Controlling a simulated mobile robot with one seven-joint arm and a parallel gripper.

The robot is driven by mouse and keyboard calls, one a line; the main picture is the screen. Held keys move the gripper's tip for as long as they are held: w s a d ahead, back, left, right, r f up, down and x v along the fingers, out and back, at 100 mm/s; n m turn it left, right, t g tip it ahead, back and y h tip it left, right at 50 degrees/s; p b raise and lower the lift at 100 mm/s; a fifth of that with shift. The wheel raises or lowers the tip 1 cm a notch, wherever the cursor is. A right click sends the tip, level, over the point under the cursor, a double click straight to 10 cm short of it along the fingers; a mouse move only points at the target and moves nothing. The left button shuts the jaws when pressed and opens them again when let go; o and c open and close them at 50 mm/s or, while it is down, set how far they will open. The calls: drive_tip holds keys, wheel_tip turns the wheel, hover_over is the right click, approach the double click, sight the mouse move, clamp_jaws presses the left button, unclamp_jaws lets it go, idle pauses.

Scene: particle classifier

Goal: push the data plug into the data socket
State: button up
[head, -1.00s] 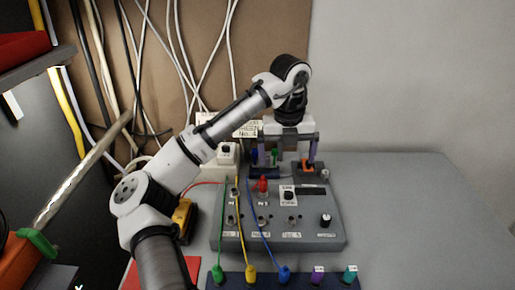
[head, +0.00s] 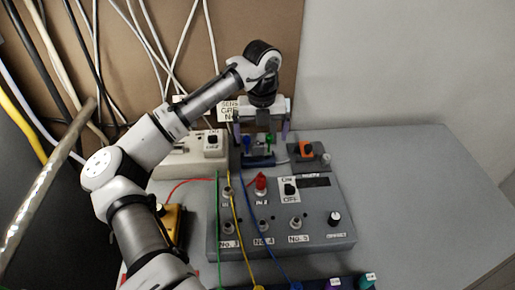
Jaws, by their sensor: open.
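An orange piece (head: 306,148) sits in a dark grey block behind the right part of the control box; it may be the data plug in or at the data socket, but no label there is readable. My gripper (head: 262,138) points down behind the control box, left of the orange piece and apart from it. Its two fingers are spread, with a blue plug (head: 247,142) and a green plug (head: 270,140) showing between them in the picture. These stand at a dark blue holder (head: 258,161). I cannot tell whether the fingers touch anything.
The grey control box (head: 320,238) carries a red plug (head: 261,183), sockets, an ON/OFF switch (head: 290,189) and a knob (head: 335,217). Green, yellow and blue cables cross its left half. A pale box (head: 180,165) stands left. The table (head: 420,190) is clear at right.

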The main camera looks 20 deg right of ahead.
sight(258, 144)
drive_tip(key=shift+w+a+f+p, duration=0.15)
drive_tip(key=shift+f+p, duration=0.1)
drive_tip(key=shift+f, duration=0.95)
drive_tip(key=shift+w+f+p, duration=0.2)
drive_tip(key=shift+f+p, duration=0.05)
drive_tip(key=shift+f, duration=0.9)
drive_tip(key=shift+w+a+f+p, duration=0.15)
drive_tip(key=shift+f+p, duration=0.1)
drive_tip(key=shift+f, duration=0.95)
drive_tip(key=c, duration=1.1)
